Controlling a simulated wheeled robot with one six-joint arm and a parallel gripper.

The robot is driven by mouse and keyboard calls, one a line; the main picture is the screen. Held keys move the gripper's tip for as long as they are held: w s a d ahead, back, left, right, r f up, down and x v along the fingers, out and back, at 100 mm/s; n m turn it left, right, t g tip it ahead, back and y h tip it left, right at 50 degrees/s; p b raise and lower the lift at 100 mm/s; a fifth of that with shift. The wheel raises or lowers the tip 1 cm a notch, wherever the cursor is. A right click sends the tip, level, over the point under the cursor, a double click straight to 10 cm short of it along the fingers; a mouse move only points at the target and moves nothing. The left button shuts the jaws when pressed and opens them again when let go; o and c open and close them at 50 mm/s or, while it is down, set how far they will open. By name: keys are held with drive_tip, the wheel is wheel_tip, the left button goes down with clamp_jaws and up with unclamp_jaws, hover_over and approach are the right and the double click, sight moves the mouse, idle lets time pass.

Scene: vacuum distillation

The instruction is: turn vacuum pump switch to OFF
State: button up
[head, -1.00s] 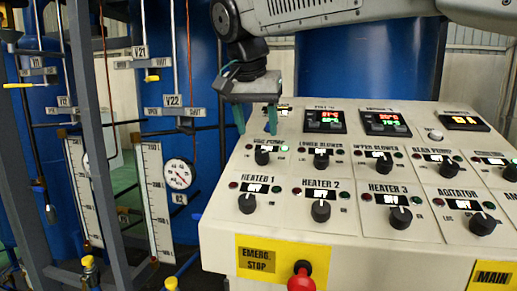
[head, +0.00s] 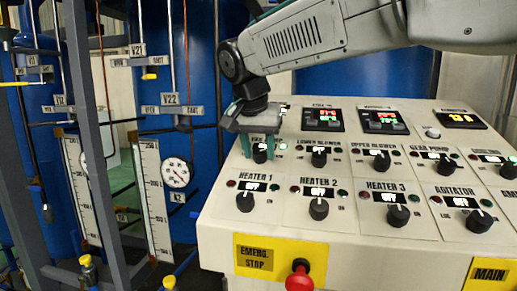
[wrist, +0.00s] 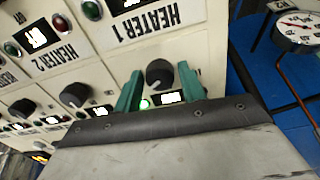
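The vacuum pump switch is a round black knob (head: 260,156) at the left end of the panel's upper knob row; my gripper hides its label in the head view. In the wrist view the knob (wrist: 159,73) stands between the two green fingers, with a small gap on each side. A lit green lamp (wrist: 145,103) and a bright small display (wrist: 171,98) sit beside it; I cannot read the display. My gripper (head: 258,147) is open, pointing down at the panel, with its fingertips on either side of the knob; it also shows in the wrist view (wrist: 160,72).
The Heater 1 knob (head: 245,202) is just in front, and the Lower Blower knob (head: 319,157) is to the right. A red emergency stop button (head: 299,277) sticks out below. A metal frame post (head: 88,130) and pressure gauge (head: 177,173) stand left of the panel.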

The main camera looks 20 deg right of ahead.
drive_tip(key=c, duration=0.5)
drive_tip(key=shift+c, duration=0.2)
drive_tip(key=shift+n, duration=0.3)
drive_tip(key=n, duration=0.5)
drive_tip(key=shift+s+d, duration=0.1)
drive_tip(key=n, duration=0.6)
drive_tip(key=o, duration=1)
drive_tip(key=shift+c, duration=0.2)
